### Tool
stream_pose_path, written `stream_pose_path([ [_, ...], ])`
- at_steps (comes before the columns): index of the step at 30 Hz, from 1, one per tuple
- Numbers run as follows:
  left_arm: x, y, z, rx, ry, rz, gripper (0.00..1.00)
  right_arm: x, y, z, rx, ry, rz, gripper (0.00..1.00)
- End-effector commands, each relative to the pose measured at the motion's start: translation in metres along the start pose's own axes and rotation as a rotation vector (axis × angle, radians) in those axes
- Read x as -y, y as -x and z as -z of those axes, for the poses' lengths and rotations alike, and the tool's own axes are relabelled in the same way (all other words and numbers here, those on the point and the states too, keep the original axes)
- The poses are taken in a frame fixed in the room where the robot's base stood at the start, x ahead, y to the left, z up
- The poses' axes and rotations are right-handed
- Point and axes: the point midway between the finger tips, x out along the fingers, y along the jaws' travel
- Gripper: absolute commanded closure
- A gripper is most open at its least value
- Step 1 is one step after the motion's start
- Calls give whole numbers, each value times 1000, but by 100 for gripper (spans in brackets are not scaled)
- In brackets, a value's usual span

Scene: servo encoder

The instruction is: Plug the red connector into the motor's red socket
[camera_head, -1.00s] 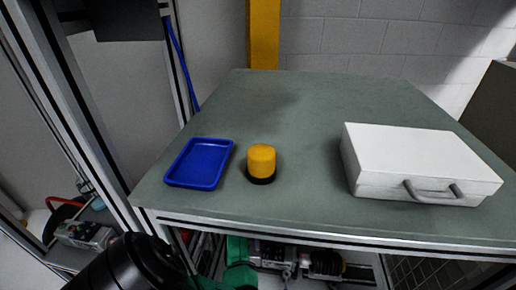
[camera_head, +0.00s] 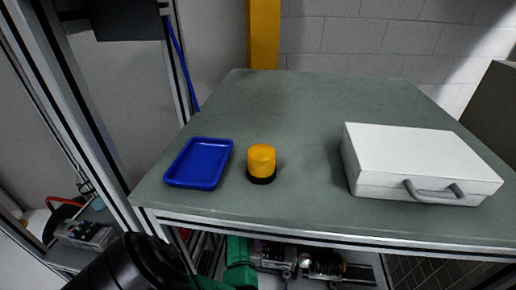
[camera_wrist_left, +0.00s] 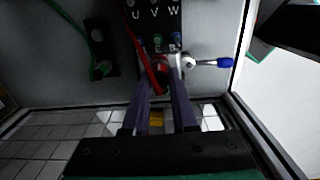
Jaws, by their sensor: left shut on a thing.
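In the left wrist view, my left gripper (camera_wrist_left: 161,72) has its two purple fingers close together in front of a dark panel (camera_wrist_left: 154,20) marked U, V and W. A thin red cable (camera_wrist_left: 143,55) runs down from the panel to between the fingers. The fingers are shut on a small red piece, taken to be the red connector (camera_wrist_left: 160,91); it is mostly hidden by them. The motor's red socket cannot be made out clearly. In the head view, only part of my left arm shows at the bottom, and the fingers are hidden. My right gripper is not in view.
A round metal fitting with a blue end (camera_wrist_left: 224,62) sits just right of the fingers. A green cable (camera_wrist_left: 92,45) hangs at left. On the table are a blue tray (camera_head: 200,164), an orange-and-black cylinder (camera_head: 261,160) and a white case (camera_head: 420,160); its back is clear.

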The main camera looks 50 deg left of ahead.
Motion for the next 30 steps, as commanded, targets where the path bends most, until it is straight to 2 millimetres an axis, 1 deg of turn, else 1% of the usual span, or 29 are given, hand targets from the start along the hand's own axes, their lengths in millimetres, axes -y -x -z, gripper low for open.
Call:
stream_pose_path([
  [8, 0, -5, 0, 0, 0, 0, 100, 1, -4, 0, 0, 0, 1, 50],
  [14, 0, -4, 0, 0, 0, 0, 100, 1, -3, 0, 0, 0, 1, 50],
  [15, 0, -4, 0, 0, 0, 0, 70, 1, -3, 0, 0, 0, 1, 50],
  [17, 0, -4, 0, 0, 0, 0, 48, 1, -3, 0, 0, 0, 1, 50],
  [18, 0, -4, 0, 0, 0, 0, 39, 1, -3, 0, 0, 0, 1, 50],
  [26, 0, -4, 0, 0, 0, 0, 39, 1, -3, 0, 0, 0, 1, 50],
  [30, -1, 4, 0, 0, 0, -2, 39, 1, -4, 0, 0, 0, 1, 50],
])
